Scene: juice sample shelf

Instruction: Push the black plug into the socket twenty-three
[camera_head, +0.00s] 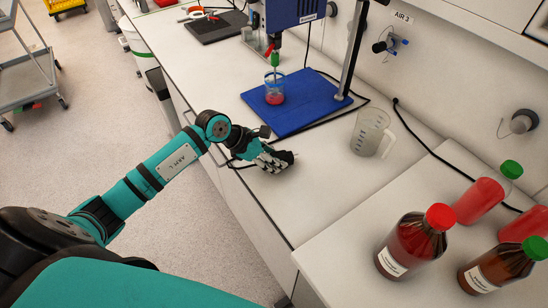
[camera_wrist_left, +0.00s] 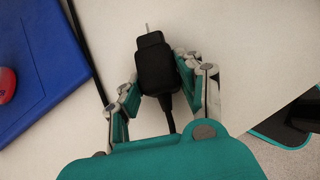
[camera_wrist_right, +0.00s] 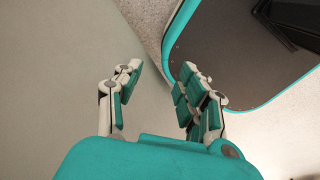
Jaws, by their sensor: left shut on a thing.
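My left gripper (camera_head: 280,160) is just above the white bench, in front of the blue stand base. It is shut on the black plug (camera_wrist_left: 156,68), which sits between the fingers in the left wrist view. A thin metal pin points away from the gripper and the black cable trails back towards the palm. In the head view the fingers mostly hide the plug. I cannot make out a socket marked twenty-three in any view. My right gripper (camera_wrist_right: 158,82) is open and empty in the right wrist view; it does not show in the head view.
A blue stand base (camera_head: 290,104) holds a beaker with red liquid (camera_head: 274,94). A clear measuring jug (camera_head: 370,134) stands right of my left gripper. Brown bottles (camera_head: 412,245) stand at lower right. The wall bears an AIR 3 valve (camera_head: 390,44) and a round grey fitting (camera_head: 520,123).

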